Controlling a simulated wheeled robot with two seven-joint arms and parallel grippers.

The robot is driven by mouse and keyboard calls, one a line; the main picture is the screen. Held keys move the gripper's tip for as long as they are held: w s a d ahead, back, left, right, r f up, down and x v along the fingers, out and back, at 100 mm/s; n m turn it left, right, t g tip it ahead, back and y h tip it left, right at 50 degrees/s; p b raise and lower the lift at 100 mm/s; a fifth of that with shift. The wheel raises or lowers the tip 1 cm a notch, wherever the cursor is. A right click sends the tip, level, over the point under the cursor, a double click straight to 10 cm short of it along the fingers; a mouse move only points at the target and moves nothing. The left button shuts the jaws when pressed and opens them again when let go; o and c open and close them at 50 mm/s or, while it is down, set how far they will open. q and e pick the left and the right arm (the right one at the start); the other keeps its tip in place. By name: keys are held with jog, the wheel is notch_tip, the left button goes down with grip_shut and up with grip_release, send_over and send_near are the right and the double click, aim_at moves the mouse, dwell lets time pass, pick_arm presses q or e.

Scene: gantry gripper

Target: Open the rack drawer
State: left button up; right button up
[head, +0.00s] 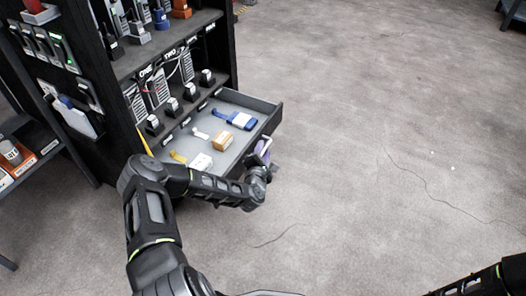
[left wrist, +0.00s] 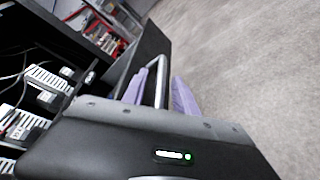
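The rack drawer (head: 277,113) is pulled well out of the black rack, and its grey tray shows. My left gripper (head: 263,155) is at the outside of the drawer's front panel. In the left wrist view its two purple fingers (left wrist: 167,92) stand apart on either side of the drawer's metal handle (left wrist: 161,82). A gap shows between the handle and the right finger. In the head view my left forearm hides part of the drawer's near front. Only part of my right arm shows, at the lower right; its gripper is out of view.
The drawer holds a blue item (head: 241,121), an orange box (head: 222,141) and a white box (head: 201,162). Rack shelves (head: 165,45) above hold devices and cables. A side shelf (head: 22,170) stands at the left. The floor (head: 390,130) to the right is clear.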

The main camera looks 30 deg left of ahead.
pick_arm(q)
jog(key=p+v, duration=0.2)
jog(key=v, duration=0.5)
jog(key=shift+s+d+p, duration=0.15)
jog(key=shift+s+p, duration=0.2)
jog(key=shift+r, duration=0.1)
